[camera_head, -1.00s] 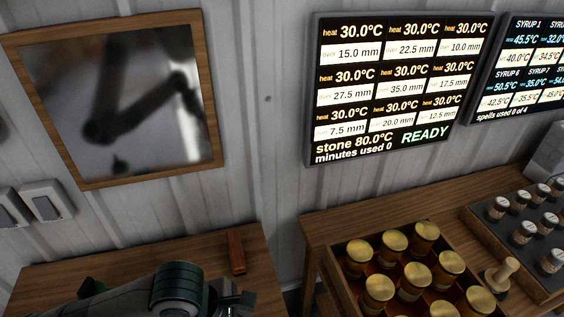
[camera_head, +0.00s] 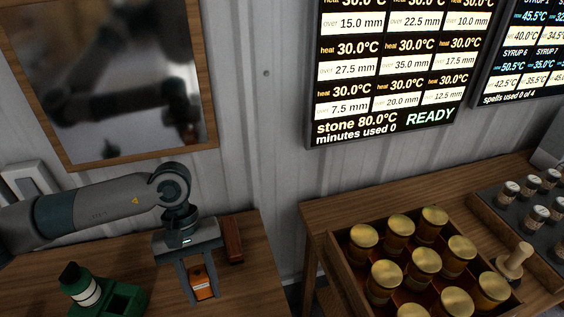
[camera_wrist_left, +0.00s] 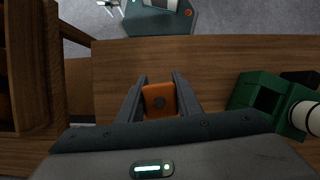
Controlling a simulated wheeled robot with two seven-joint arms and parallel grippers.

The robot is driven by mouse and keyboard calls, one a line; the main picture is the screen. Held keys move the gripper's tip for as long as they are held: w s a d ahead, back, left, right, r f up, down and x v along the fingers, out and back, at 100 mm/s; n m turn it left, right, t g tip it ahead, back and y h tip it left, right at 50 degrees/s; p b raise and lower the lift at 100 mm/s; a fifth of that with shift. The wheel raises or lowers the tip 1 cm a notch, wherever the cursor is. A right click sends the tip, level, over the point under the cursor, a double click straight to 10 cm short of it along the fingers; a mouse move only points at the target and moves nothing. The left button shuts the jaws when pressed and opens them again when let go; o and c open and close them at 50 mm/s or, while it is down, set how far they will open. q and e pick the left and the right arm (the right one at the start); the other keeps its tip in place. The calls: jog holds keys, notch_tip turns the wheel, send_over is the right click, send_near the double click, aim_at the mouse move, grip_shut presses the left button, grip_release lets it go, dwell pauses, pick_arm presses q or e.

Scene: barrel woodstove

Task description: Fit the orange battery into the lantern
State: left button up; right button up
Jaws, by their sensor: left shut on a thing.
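The orange battery (camera_head: 201,283) is between the two fingers of my left gripper (camera_head: 203,297), which is shut on it above the table. In the left wrist view the battery (camera_wrist_left: 160,101) fills the gap between the fingers (camera_wrist_left: 160,80). The green lantern (camera_head: 122,298) is on the table, left of the gripper in the head view. It has a white band and a dark end. In the left wrist view the lantern (camera_wrist_left: 265,98) is right of the battery, apart from it, and shows a dark square opening. My right gripper is not in view.
A reddish-brown block (camera_head: 233,240) lies on the wooden table (camera_head: 258,262) just right of the gripper. A second table (camera_head: 340,207) at right holds a crate of gold-lidded jars (camera_head: 407,262). A wood-framed mirror (camera_head: 145,158) hangs behind the arm.

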aim_at(188, 269)
pick_arm(q)
jog(key=w+a+r+m+b, duration=0.1)
jog(key=w+a+r+m+y+b, duration=0.1)
jog(key=w+a+m, duration=0.1)
jog(key=shift+r+m, duration=0.25)
jog(key=shift+m, duration=0.05)
jog(key=shift+w+a+r+m+y, duration=0.15)
jog(key=shift+a+r+m+y, duration=0.25)
jog(key=shift+r, duration=0.15)
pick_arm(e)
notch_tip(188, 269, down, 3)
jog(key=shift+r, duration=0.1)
pick_arm(q)
jog(key=shift+d, duration=0.1)
